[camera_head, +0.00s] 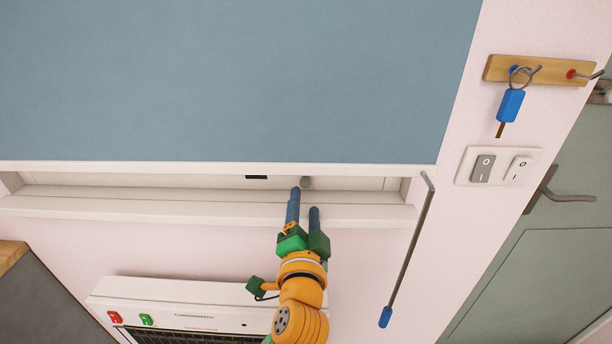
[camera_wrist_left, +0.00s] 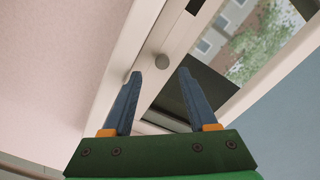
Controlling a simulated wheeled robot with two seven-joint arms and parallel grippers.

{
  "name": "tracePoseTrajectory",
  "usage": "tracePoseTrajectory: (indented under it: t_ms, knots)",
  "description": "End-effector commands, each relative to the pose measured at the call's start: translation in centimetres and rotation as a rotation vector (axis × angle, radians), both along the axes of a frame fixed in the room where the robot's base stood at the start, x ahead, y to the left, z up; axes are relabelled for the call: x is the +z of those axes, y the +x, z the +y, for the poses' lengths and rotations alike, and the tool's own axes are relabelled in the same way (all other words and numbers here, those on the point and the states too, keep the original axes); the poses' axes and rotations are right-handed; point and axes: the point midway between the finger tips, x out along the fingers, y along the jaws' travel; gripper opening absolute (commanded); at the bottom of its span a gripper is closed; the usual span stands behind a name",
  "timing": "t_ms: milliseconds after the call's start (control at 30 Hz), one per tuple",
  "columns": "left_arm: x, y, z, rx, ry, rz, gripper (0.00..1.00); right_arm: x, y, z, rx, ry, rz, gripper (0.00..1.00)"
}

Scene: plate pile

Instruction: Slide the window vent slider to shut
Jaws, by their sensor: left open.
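The vent slider's small round grey knob (camera_head: 306,183) sits on the white strip (camera_head: 350,184) along the bottom of the window frame. The knob also shows in the left wrist view (camera_wrist_left: 162,61). A short black slot (camera_head: 256,177) lies in the strip, left of the knob. My left gripper (camera_head: 304,200) is open, with its blue fingers pointing up at the strip. In the left wrist view the knob lies just beyond the fingertips (camera_wrist_left: 159,73), between their lines. Whether a finger touches the knob I cannot tell. My right gripper is not in view.
A blue blind (camera_head: 240,80) covers the window above. The white sill (camera_head: 120,209) runs below the strip. A rod with a blue end (camera_head: 385,317) hangs to the right. A white heater (camera_head: 180,300) is below. Switches (camera_head: 498,165) and a key hook board (camera_head: 535,70) are farther right.

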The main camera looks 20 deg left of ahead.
Motion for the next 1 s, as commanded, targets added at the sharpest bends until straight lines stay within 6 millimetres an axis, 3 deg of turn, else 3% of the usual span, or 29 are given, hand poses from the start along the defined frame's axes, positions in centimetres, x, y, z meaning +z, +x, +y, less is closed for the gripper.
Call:
tracePoseTrajectory:
  t_ms: [333,633,667,867,1000]
  knots:
    - [0.2,5.8,1.7,0.001,0.004,0.0,0.58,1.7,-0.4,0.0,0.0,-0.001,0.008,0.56]
    - [-0.1,6.6,1.9,-0.001,0.0,0.001,0.58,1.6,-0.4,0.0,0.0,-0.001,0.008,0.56]
    - [-0.1,6.6,1.9,-0.001,0.0,0.001,0.56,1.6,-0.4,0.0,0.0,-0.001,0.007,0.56]
    - [-0.1,6.6,1.9,-0.001,0.0,0.001,0.02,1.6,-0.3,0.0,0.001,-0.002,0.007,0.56]
    - [-0.1,6.6,1.9,-0.001,0.0,0.001,0.0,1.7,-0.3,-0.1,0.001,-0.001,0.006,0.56]
